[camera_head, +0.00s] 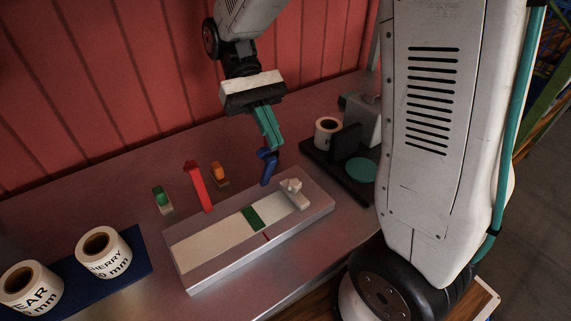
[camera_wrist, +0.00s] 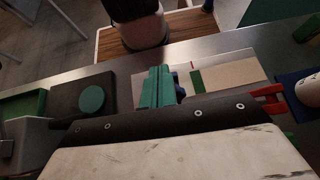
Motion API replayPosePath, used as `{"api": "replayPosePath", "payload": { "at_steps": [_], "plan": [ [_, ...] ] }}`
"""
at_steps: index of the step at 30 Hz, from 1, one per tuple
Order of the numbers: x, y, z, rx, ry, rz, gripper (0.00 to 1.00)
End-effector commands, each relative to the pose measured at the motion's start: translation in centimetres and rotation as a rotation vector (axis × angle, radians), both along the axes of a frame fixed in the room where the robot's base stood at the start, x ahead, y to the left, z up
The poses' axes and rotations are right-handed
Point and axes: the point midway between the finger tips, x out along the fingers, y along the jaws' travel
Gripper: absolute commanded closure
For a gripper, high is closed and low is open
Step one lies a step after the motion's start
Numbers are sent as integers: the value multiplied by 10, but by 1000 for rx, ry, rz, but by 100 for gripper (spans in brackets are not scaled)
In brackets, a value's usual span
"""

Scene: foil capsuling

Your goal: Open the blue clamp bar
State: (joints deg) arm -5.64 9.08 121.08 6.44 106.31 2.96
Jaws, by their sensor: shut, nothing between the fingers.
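The blue clamp bar (camera_head: 267,167) stands tilted upward at the back edge of the pale foil bed (camera_head: 215,240) in the head view. My gripper (camera_head: 273,148) is shut, its teal fingers pointing down with the tips at the top of the blue bar. I cannot tell whether they touch it. In the wrist view the shut teal fingers (camera_wrist: 158,75) hide most of the blue bar (camera_wrist: 180,93), and only a small piece shows beside them. A green strip (camera_head: 252,217) lies across the bed.
A red bar (camera_head: 198,187) stands behind the bed, with an orange piece (camera_head: 219,174) and a green piece (camera_head: 162,199) nearby. Labelled rolls (camera_head: 103,254) sit on a blue mat at the left. A black stand (camera_head: 345,143) with a roll is at the right.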

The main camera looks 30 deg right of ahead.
Motion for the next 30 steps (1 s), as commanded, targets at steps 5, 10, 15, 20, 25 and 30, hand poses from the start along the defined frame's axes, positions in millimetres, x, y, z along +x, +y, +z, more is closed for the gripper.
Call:
{"api": "replayPosePath", "payload": {
  "at_steps": [5, 10, 15, 20, 25, 30],
  "plan": [
    [-28, -12, 14, 1, -221, -10, 100],
    [-51, -22, 21, -2, -429, -17, 100],
    [-72, -32, 23, -8, -633, -21, 100],
    [-85, -40, 23, -18, -799, -24, 100],
    [-93, -44, 22, -25, -910, -24, 100],
    [-99, -47, 21, -33, -988, -24, 100]
  ]
}}
